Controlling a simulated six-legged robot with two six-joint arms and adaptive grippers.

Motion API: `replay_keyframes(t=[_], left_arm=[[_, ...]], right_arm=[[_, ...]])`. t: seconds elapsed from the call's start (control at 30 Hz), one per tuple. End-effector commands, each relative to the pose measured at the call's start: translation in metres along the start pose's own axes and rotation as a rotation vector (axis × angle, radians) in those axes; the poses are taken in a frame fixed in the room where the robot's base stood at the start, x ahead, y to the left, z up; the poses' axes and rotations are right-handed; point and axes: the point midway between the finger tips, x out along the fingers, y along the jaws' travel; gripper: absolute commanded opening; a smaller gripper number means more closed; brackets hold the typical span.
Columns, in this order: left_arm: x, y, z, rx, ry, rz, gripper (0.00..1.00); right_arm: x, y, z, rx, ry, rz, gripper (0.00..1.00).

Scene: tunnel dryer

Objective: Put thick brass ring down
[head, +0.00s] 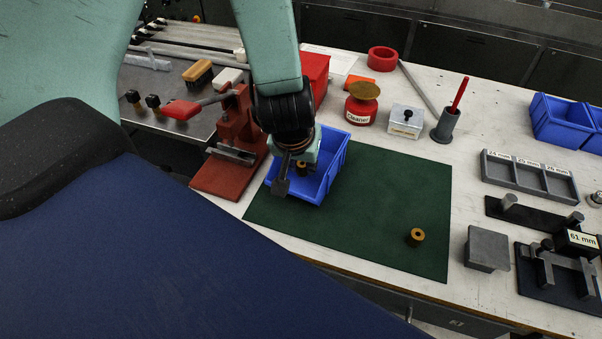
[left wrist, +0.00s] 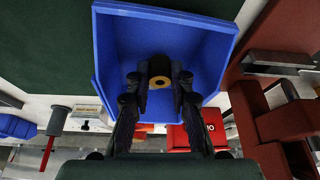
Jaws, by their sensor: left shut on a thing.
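My left gripper (head: 292,172) reaches down into a blue bin (head: 334,166) that stands at the left edge of the green mat. It is shut on a thick brass ring (head: 302,167), which is partly hidden by the fingers in the head view. In the left wrist view the ring (left wrist: 160,77) sits between the two fingertips (left wrist: 158,78), with the blue bin (left wrist: 104,60) around it. I cannot tell whether the ring touches the bin floor. A second brass ring (head: 415,237) stands on the green mat (head: 385,195). My right gripper does not show.
A red arbor press (head: 232,135) stands close left of the bin. A red cleaner pot (head: 361,108) and a white-topped box (head: 405,120) stand behind the mat. A grey sectioned tray (head: 525,175) and metal fixtures lie at right. The mat's middle is clear.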

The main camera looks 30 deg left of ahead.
Motion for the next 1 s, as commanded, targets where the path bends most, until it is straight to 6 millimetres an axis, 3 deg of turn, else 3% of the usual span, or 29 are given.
replay_keyframes(t=[0.03,0.17,0.6,0.63,0.87,1.0], left_arm=[[0.011,-0.001,0.005,0.001,-0.001,-0.001,0.00],[0.023,-0.001,0.009,-0.001,-0.001,0.000,0.00],[0.026,-0.001,0.011,-0.001,-0.001,-0.001,0.00],[0.026,-0.001,0.011,-0.002,-0.001,0.000,0.24],[0.025,-0.001,0.010,-0.001,-0.001,0.000,0.43],[0.025,-0.001,0.010,-0.001,-0.001,0.000,0.44]], right_arm=[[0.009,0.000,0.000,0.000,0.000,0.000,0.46],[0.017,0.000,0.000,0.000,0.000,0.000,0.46],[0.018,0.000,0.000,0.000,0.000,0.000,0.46],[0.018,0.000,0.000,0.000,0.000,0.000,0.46],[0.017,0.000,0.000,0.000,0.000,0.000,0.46],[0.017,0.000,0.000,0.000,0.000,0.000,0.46]])
